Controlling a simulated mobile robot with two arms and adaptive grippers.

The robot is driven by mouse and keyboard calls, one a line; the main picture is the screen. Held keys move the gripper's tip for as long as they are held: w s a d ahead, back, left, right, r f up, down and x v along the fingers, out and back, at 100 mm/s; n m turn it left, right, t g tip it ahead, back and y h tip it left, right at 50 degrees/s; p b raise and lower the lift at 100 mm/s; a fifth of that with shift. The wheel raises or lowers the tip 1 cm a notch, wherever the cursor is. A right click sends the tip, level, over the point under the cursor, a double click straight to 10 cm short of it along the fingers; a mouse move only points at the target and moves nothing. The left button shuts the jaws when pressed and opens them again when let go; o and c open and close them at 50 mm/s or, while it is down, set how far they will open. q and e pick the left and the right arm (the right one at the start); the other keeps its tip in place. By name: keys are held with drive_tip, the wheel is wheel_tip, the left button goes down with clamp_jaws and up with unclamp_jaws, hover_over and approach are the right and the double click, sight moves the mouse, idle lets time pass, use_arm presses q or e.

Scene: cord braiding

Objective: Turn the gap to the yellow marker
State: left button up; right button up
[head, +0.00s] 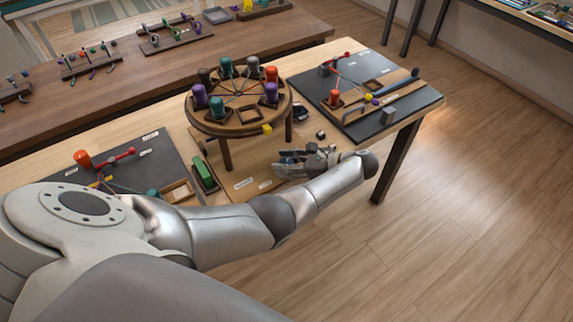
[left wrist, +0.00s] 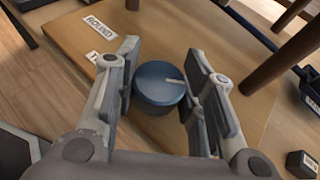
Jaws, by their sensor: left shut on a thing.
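The round braiding stand (head: 222,128) is a wooden disc on legs, with purple, teal, dark, grey and orange bobbins around its top. An empty place, the gap (head: 248,113), shows at the front between a teal bobbin (head: 217,107) and a purple bobbin (head: 271,92). The yellow marker (head: 267,129) is on the front rim, slightly right of the gap. My left gripper (head: 278,163) is low in front of the stand. In the left wrist view its fingers (left wrist: 157,88) are shut on a round blue knob (left wrist: 155,88) with a pale line on top. My right gripper is not in view.
The stand's legs (head: 225,153) rise close behind my left gripper. A green block (head: 204,176) lies left of it. A dark board (head: 400,107) with an orange bobbin stands at right; another dark board (head: 125,160) is at left. A small dark block (left wrist: 301,164) lies at lower right.

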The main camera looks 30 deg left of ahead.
use_arm(q)
drive_tip(key=shift+n+g+h+b, duration=0.3)
drive_tip(key=shift+n+g+b, duration=0.5)
drive_tip(key=shift+n+g, duration=0.15)
drive_tip(key=shift+g, duration=0.25)
drive_tip(key=o, duration=1)
drive_tip(key=shift+a, duration=0.1)
